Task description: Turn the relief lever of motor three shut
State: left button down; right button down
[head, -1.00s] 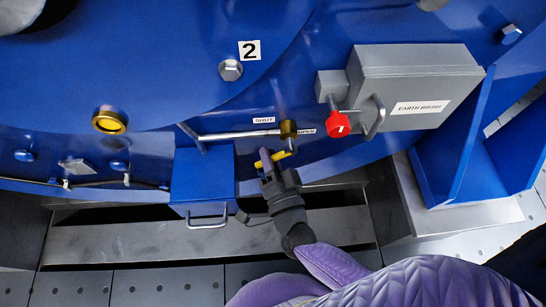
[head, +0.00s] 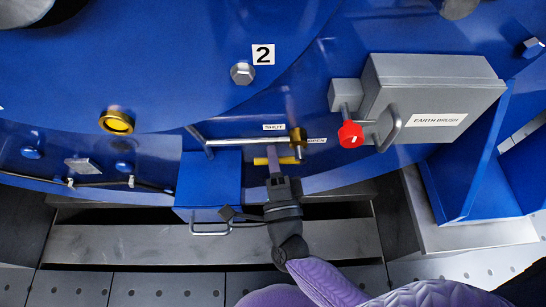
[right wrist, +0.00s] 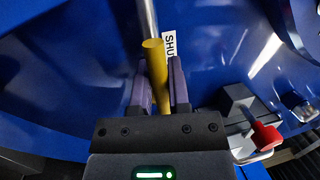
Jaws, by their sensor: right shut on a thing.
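The yellow relief lever (head: 262,161) lies about level in the head view, below a brass valve body (head: 298,139) on a steel pipe. A SHUT label (head: 274,127) is above it and an OPEN label (head: 316,141) is right of the valve body. My right gripper (head: 276,166) reaches up from below and is shut on the lever. In the right wrist view the lever (right wrist: 155,58) runs between the two fingers (right wrist: 160,88), beside the SHUT label (right wrist: 169,46). The casing's number plate (head: 263,54) reads 2; no plate reading 3 shows. My left gripper is not in view.
A grey EARTH BRUSH box (head: 432,92) with a red knob (head: 351,134) stands right of the lever. A blue box (head: 209,182) with a wire handle is close on the left. The steel pipe (head: 245,143) runs just above the fingers. Grey floor steps lie below.

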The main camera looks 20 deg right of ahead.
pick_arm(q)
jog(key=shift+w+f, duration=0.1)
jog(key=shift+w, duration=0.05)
pick_arm(e)
jog(key=c, duration=0.6)
grip_release()
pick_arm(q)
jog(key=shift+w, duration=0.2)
